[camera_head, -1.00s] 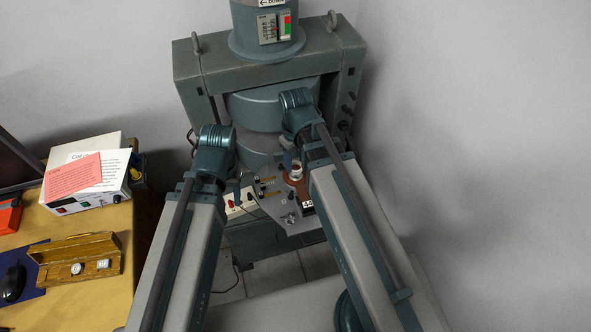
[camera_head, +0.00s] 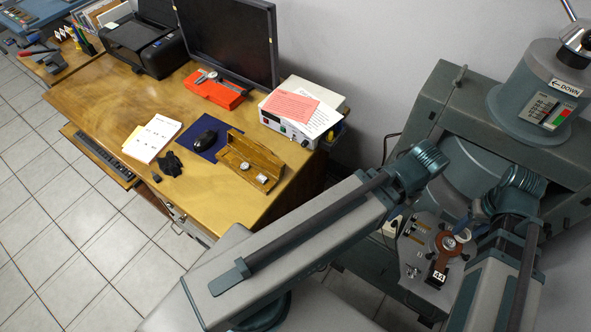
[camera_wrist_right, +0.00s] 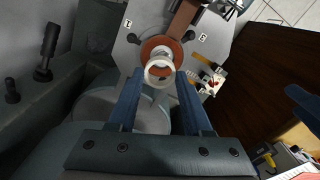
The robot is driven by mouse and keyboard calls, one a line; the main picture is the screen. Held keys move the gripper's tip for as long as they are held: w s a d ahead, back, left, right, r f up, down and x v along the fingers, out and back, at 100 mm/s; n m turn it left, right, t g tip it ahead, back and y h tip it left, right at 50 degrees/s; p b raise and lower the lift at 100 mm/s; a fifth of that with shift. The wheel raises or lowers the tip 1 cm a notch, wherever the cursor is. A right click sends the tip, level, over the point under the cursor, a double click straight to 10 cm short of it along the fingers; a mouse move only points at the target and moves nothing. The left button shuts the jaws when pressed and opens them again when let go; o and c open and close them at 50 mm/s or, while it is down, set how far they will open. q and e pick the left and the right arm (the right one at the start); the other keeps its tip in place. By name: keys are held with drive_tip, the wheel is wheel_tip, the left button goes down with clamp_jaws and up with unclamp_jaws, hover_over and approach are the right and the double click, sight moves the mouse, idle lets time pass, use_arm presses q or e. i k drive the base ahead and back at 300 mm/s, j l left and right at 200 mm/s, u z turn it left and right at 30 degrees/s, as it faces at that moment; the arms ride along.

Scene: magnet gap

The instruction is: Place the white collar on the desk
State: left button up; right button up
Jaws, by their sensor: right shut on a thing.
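The white collar (camera_wrist_right: 159,70) is a pale ring between the fingertips of my right gripper (camera_wrist_right: 158,78) in the right wrist view. The gripper is shut on it. Behind it is a round copper-brown part on a grey plate; whether the collar touches it is not clear. In the head view my right gripper (camera_head: 474,222) is partly hidden by its own arm, near the white collar (camera_head: 463,236). The wooden desk (camera_head: 110,95) stands at the left, well away from this gripper. A blue finger-like part, likely of my left gripper (camera_wrist_right: 305,105), shows at the wrist view's right.
On the desk lie an open wooden case (camera_head: 250,160), a mouse (camera_head: 204,141) on a blue mat, a paper pad (camera_head: 152,138), a red box (camera_head: 214,90), a monitor and an instrument box (camera_head: 303,110). The desk's front left has bare wood. The magnet (camera_head: 480,165) stands at the right.

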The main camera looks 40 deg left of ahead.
sight(227, 214)
drive_tip(key=j+z, duration=0.1)
drive_tip(key=z, duration=1.85)
drive_tip(key=k, duration=2.3)
drive_tip(key=l+u, duration=0.1)
drive_tip(key=u, duration=1.85)
